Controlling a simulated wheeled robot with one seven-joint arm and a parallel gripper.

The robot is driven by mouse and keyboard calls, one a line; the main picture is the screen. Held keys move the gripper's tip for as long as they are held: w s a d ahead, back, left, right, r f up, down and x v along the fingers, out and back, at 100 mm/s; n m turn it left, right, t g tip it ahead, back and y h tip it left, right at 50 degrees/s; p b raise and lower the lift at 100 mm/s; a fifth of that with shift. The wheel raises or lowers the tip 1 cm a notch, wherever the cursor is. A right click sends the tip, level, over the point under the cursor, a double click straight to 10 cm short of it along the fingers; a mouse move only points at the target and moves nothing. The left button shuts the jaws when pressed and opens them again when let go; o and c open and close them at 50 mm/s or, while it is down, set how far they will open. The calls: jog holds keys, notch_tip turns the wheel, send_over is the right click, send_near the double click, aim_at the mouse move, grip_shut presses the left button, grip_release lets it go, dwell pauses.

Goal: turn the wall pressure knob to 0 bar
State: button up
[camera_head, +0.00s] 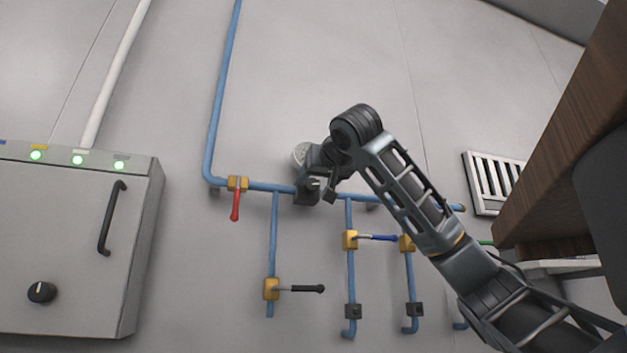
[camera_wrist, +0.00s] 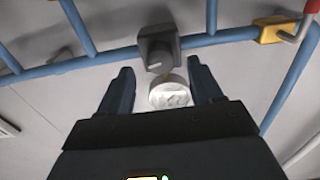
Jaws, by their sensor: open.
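The wall pressure knob (camera_wrist: 158,62) is a grey round knob on a dark square block on the blue pipe. The block (camera_head: 304,196) shows partly behind my gripper in the head view. A round white gauge (camera_wrist: 170,94) sits close by it; its needle and marks are too small to read. My gripper (camera_wrist: 160,68) is open and empty, its two dark fingers apart to the left and right of the knob and gauge in the wrist view. In the head view my gripper (camera_head: 322,188) is in front of the knob; I cannot tell whether it touches.
Blue pipes carry a red-handled valve (camera_head: 236,190), a black-handled valve (camera_head: 280,289) and a blue-handled valve (camera_head: 362,238). A grey cabinet (camera_head: 70,245) stands at left. A vent (camera_head: 492,180) and a brown wooden edge (camera_head: 570,120) are at right. The upper wall is mostly bare.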

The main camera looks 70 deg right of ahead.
aim_at(313, 185)
jog(key=shift+p+x, duration=0.45)
jog(key=shift+x, duration=1.2)
jog(key=c, duration=1.1)
